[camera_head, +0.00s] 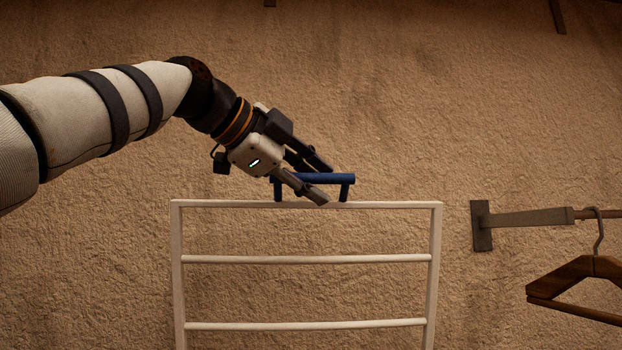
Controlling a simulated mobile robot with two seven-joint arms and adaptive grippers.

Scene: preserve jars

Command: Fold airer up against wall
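The airer (307,259) is a pale frame with several horizontal rails, in the lower middle of the head view in front of the wall. Its lower part is cut off by the picture edge. I cannot tell its exact tilt or its gap to the wall. A blue handle (341,180) stands up from the middle of its top rail. My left gripper (325,184) is at the handle, coming from the upper left. Its fingers are apart, one on each side of the handle's bar. I cannot see whether they touch it. My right gripper is not in view.
The rough brown wall (440,100) fills the background. To the right of the airer, a wall bracket (481,226) carries a rail with a wooden hanger (570,278). The space above the airer is free apart from my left arm.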

